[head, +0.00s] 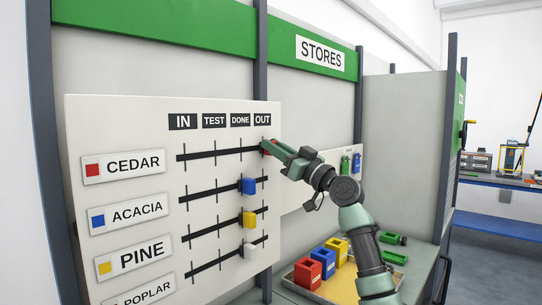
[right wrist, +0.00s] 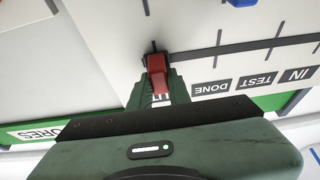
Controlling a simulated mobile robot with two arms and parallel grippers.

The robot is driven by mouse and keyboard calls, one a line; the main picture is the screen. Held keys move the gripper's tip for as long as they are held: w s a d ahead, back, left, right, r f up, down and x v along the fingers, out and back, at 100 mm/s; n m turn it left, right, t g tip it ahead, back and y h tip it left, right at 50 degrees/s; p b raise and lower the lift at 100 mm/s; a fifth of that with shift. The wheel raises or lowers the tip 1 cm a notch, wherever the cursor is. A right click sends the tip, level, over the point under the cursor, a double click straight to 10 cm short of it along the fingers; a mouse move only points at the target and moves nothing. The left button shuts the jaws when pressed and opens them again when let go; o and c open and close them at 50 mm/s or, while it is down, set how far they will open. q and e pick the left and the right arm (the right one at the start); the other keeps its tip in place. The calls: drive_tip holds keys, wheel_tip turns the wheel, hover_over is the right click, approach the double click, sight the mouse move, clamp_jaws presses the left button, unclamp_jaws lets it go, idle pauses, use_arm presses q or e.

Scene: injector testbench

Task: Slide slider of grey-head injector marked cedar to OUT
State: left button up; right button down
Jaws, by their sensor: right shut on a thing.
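The white board (head: 140,240) on the left carries rails with columns headed IN, TEST, DONE and OUT. The top rail (head: 200,155), in the row of the CEDAR label (head: 135,164) with its red square, has a red slider (head: 265,147) at its right end, under OUT (head: 262,119). My right gripper (head: 272,148) is shut on this slider. In the right wrist view the red slider (right wrist: 157,75) sits between the fingers at the rail's end, by the last tick. My left gripper is not in view. No injector with a grey head can be made out.
Below are a blue slider (head: 248,186), a yellow slider (head: 249,219) and a white slider (head: 249,250), all near DONE. A tray (head: 320,292) with red, blue and yellow blocks stands on the bench at lower right. Green parts (head: 393,257) lie beside it.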

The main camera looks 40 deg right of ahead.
drive_tip(key=shift+s+d+r, duration=0.1)
drive_tip(key=shift+d+r, duration=0.05)
drive_tip(key=shift+r, duration=0.05)
drive_tip(key=c, duration=1.4)
unclamp_jaws()
drive_tip(key=shift+c, duration=0.2)
drive_tip(key=shift+o, duration=0.6)
drive_tip(key=shift+d+f, duration=0.1)
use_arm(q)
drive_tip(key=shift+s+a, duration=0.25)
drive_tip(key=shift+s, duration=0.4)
use_arm(e)
drive_tip(key=shift+d+f, duration=0.1)
use_arm(q)
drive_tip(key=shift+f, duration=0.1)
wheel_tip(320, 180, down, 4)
drive_tip(key=b, duration=0.4)
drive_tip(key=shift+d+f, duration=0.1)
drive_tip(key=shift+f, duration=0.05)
use_arm(e)
drive_tip(key=v, duration=0.7)
drive_tip(key=shift+s, duration=0.25)
